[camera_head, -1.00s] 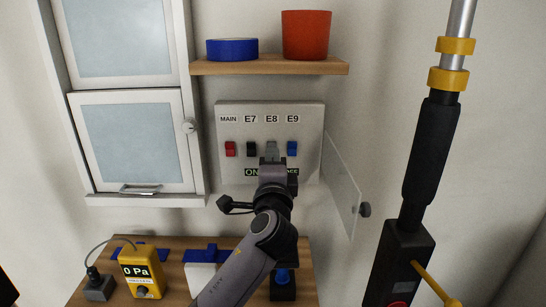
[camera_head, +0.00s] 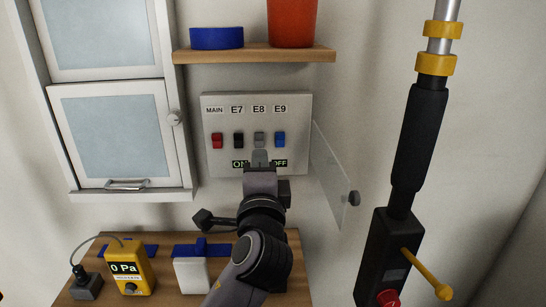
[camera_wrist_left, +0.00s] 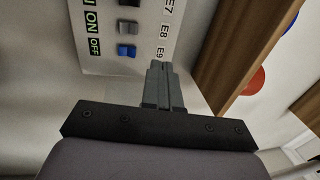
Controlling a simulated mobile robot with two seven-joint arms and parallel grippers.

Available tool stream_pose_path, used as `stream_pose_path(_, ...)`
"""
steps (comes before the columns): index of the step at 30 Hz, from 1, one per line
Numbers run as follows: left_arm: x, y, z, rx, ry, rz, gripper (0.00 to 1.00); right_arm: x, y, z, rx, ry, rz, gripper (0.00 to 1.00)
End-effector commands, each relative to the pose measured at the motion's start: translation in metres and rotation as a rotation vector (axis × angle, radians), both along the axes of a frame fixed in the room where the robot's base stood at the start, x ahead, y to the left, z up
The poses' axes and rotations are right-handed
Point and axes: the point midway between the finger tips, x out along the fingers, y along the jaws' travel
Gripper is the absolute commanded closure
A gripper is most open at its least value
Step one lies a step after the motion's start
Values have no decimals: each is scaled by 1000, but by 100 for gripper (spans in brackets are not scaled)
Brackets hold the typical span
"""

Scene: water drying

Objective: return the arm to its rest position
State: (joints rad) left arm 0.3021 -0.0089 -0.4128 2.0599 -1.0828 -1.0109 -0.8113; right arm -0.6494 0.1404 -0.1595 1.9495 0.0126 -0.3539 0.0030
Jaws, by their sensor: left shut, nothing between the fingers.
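The switch panel (camera_head: 298,125) is on the wall, labelled MAIN, E7, E8 and E9. It has a red switch (camera_head: 217,140), a black switch (camera_head: 238,141), a grey switch (camera_head: 260,139) and a blue switch (camera_head: 280,139). My left gripper (camera_head: 260,157) is in front of the panel's lower edge, just below the grey switch, and hides part of the ON/OFF label. In the left wrist view its fingers (camera_wrist_left: 160,75) are shut and empty, beside the blue switch (camera_wrist_left: 127,51). Whether they touch the panel cannot be told. My right gripper is not in view.
A clear door (camera_head: 330,175) stands open at the panel's right. A wooden shelf (camera_head: 255,55) above holds a blue dish (camera_head: 216,38) and a red pot (camera_head: 292,22). The table (camera_head: 215,262) below holds a yellow gauge (camera_head: 130,268) and a white block (camera_head: 190,274). A black-handled pole (camera_head: 415,145) stands right.

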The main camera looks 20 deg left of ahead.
Motion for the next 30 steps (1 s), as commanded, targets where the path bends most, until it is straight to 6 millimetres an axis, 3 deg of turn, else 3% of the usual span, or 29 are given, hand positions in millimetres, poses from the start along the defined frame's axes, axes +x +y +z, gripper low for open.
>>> stream_pose_path(4, 0, 0, -1, -2, 1, 0, 100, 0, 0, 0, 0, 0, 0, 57)
stream_pose_path(7, -2, 4, -13, -42, 24, -4, 100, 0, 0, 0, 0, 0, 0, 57)
stream_pose_path(10, -11, 13, -49, -170, 93, -12, 100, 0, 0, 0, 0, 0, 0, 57)
stream_pose_path(13, -32, 25, -104, -379, 202, -9, 100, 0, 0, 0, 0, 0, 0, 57)
stream_pose_path(18, -92, 36, -198, -775, 408, 58, 100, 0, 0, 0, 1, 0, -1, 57)
stream_pose_path(21, -136, 36, -240, -982, 523, 128, 100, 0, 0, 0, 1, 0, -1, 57)
stream_pose_path(24, -179, 32, -269, -1157, 623, 209, 100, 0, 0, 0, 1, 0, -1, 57)
stream_pose_path(30, -255, 22, -300, -1410, 788, 379, 100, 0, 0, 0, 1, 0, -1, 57)
